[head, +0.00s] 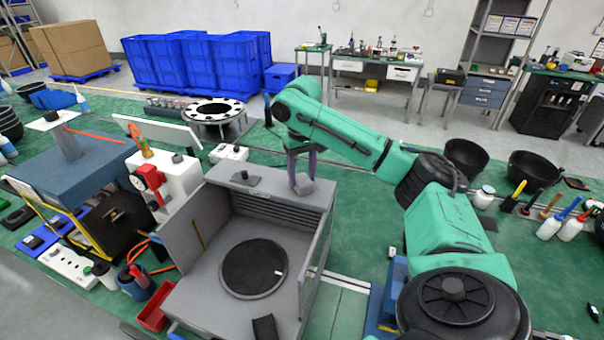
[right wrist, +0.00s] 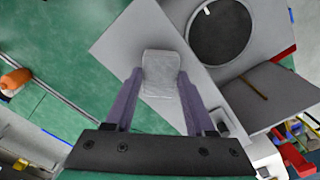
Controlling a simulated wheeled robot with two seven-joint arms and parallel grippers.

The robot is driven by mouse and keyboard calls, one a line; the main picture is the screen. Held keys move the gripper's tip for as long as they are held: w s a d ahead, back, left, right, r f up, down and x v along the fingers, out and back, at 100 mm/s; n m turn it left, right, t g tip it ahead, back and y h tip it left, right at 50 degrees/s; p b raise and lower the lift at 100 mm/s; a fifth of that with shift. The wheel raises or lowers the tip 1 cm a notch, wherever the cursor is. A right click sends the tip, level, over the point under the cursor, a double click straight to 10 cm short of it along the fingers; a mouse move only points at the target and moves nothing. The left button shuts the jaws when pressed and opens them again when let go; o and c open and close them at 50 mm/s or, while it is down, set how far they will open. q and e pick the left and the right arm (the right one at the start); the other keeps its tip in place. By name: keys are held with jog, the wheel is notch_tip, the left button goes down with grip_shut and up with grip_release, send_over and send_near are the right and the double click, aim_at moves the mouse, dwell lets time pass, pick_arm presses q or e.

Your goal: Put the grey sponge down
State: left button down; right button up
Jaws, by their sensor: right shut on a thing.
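The grey sponge (head: 304,186) is a small pale block held between the fingertips of my right gripper (head: 302,170). In the right wrist view the sponge (right wrist: 162,72) sits between the two purple fingers of the gripper (right wrist: 160,88). The gripper points down over the back right corner of a grey open-fronted booth (head: 268,208). I cannot tell whether the sponge touches the booth's top. My left gripper is not in view.
A black round disc (head: 254,268) lies on the booth's floor. A small dark block (head: 245,177) is on its top, left of the sponge. A red-and-white device (head: 165,182) stands to the left.

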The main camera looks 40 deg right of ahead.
aim_at(302, 180)
jog(key=shift+w+f, duration=0.1)
jog(key=o, duration=1.2)
notch_tip(302, 180, up, 12)
